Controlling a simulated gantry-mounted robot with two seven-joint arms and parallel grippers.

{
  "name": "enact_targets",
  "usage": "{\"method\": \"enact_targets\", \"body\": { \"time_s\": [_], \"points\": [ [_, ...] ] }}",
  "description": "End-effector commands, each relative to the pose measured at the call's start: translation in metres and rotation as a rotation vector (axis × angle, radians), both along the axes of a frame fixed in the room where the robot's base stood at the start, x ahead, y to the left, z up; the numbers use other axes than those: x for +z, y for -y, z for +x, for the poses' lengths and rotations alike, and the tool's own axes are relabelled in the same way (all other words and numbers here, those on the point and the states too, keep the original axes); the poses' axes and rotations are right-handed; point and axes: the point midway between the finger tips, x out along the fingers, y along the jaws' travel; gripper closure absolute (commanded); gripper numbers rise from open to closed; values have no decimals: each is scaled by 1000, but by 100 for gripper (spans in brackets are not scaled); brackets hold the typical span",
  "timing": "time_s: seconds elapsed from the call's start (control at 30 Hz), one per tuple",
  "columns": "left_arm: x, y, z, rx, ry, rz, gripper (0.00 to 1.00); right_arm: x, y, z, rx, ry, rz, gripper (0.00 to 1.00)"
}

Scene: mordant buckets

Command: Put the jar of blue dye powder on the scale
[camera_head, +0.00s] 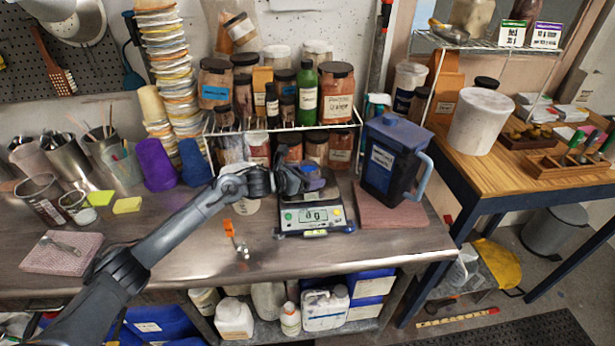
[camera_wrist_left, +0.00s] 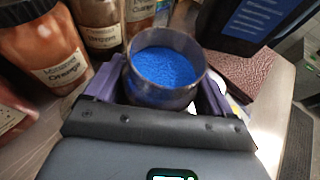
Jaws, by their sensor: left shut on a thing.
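The jar of blue dye powder is an open clear jar (camera_wrist_left: 163,82) with bright blue powder inside, upright between my left gripper's fingers in the left wrist view. My left gripper (camera_head: 304,178) is shut on it, reaching in from the left over the scale's pan area in the head view, where the gripper mostly hides the jar. The scale (camera_head: 313,217) is grey with a green-lit display and stands on the metal bench. I cannot tell whether the jar touches the pan. My right gripper is not in view.
A wire shelf (camera_head: 290,128) with several jars stands close behind the scale. A dark blue lidded pitcher (camera_head: 384,160) stands on a reddish mat (camera_head: 405,216) to the right. A small orange-handled tool (camera_head: 229,228) lies left of the scale. The front bench is mostly clear.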

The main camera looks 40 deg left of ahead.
Motion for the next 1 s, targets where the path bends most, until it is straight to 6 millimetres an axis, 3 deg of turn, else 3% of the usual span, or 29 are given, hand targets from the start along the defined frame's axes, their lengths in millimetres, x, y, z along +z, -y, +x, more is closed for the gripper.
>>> {"method": "enact_targets", "body": {
  "time_s": [0.3,0.33,0.37,0.77,1.0],
  "points": [
    [-3,0,0,0,1,1,52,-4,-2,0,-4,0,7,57],
    [-2,0,0,-1,0,1,12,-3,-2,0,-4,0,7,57],
    [-2,0,0,-1,0,1,7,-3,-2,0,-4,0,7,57],
    [4,0,0,-1,1,-1,6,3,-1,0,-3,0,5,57],
    [12,-6,-28,-2,-2,6,6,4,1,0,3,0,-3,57]
  ]
}}
